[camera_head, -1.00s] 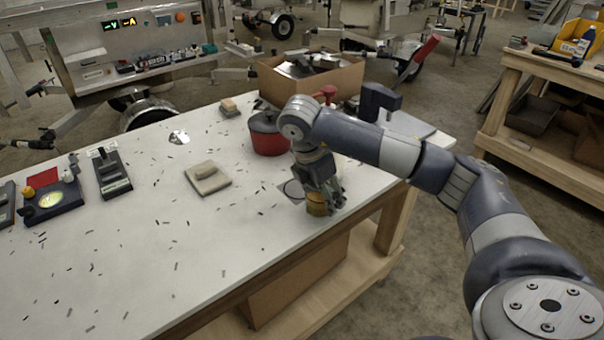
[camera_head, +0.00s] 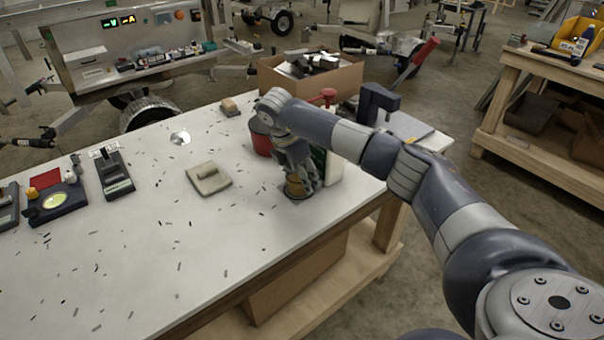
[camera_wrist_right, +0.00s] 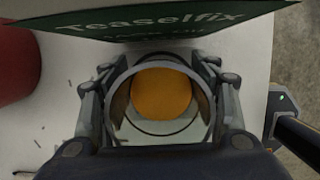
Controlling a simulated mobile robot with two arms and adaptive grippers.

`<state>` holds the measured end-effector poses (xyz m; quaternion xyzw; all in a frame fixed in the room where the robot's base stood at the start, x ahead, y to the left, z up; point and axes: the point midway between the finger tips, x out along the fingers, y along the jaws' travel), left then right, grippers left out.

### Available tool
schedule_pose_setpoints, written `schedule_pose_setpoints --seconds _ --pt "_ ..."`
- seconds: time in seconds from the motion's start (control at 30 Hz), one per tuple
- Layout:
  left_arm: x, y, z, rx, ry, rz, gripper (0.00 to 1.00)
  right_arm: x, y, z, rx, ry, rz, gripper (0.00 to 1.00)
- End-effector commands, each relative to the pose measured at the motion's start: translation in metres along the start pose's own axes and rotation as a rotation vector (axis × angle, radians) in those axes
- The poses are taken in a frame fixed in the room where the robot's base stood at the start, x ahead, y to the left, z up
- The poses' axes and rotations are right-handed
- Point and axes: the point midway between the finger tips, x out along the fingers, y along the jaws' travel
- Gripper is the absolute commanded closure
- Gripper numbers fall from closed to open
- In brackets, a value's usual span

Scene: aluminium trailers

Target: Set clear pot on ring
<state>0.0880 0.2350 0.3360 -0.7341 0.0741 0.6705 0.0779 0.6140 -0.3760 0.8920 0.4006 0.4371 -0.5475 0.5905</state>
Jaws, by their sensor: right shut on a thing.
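The clear pot (camera_head: 295,187), with amber contents, is between the fingers of my right gripper (camera_head: 299,181) near the table's front edge. In the right wrist view I look down into the pot (camera_wrist_right: 162,95), and my right gripper (camera_wrist_right: 160,105) is shut on it from both sides. A thin dark ring outline (camera_wrist_right: 165,133) shows around and below the amber contents. In the head view the pot stands over the ring's place, mostly covering it. I cannot tell whether its base touches the table. My left gripper is out of view.
A white and green box (camera_head: 329,168) lettered Teaselfix stands close behind the pot. A red pot (camera_head: 261,142) is to the left, and a beige block (camera_head: 208,178) lies further left. Small dark scraps are scattered over the white table (camera_head: 215,235). The front edge is close by.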

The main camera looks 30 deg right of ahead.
Motion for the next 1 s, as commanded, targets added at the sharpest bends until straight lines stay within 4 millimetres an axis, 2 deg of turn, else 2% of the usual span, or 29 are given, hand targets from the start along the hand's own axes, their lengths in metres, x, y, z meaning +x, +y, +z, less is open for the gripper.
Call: schedule_pose_setpoints --seconds 0.37,0.4,0.47,0.5,0.9,1.0 --pt "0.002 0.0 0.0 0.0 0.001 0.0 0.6 0.003 0.001 -0.001 0.002 0.0 0.004 0.72" --pt "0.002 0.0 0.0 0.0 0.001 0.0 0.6 0.003 0.001 -0.001 0.002 0.0 0.003 0.39" --pt "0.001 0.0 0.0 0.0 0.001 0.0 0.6 0.003 0.001 -0.001 0.002 0.001 0.003 0.26" --pt "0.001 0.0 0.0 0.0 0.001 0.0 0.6 0.003 0.001 -0.001 0.002 0.001 0.003 0.24" --pt "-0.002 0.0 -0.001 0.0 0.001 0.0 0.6 -0.003 0.001 0.001 0.002 0.001 0.004 0.24" --pt "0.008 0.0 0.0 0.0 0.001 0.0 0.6 -0.011 0.002 -0.001 0.002 0.001 0.008 0.24"
